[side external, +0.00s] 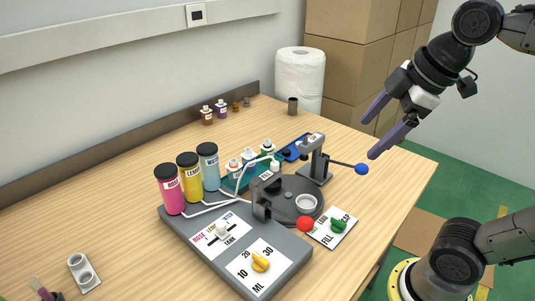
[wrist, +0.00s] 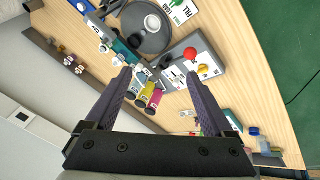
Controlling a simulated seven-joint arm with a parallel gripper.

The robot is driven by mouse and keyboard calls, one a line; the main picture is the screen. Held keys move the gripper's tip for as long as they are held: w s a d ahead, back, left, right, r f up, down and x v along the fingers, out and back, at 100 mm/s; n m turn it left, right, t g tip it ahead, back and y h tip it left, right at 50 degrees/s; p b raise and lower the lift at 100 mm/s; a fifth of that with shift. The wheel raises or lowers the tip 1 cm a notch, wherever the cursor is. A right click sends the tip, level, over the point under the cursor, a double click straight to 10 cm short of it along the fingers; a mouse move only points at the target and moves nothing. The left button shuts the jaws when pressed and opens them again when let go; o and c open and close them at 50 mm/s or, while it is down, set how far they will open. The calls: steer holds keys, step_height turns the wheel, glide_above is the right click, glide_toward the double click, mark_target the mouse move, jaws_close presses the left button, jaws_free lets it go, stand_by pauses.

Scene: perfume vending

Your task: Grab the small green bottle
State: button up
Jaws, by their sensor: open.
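A small dark green bottle (side external: 267,148) with a white label stands in a teal rack (side external: 228,184) behind the grey machine. Small bottles with orange marks stand beside it in the same rack. In the wrist view the rack (wrist: 125,49) shows just beyond the left fingertip, but I cannot pick out the green bottle there. My gripper (side external: 372,136) is open and empty, high above the right edge of the table and well to the right of the bottle. Its two purple-grey fingers are spread wide in the wrist view (wrist: 159,73).
A press arm with a blue knob (side external: 362,169) juts right. Small bottles (side external: 221,108) and a paper roll (side external: 299,78) stand at the back.

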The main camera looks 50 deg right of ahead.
steer(key=w+d+r+n+g, duration=0.15)
steer(key=w+r+n, duration=0.45)
steer(key=w, duration=0.6)
steer(key=n+g, duration=0.3)
steer(key=n, duration=0.1)
glide_above(267, 141)
steer(key=s+a, duration=0.1)
step_height(267, 141, down, 13)
steer(key=shift+g, duration=0.45)
steer(key=f, duration=0.4)
steer(key=d+f, duration=0.1)
steer(key=f, duration=0.8)
steer(key=shift+w+d+f, duration=0.1)
steer(key=shift+w+d, duration=0.05)
steer(key=shift+w, duration=0.15)
steer(key=shift+w+f, duration=0.15)
steer(key=shift+f, duration=2.8)
jaws_close()
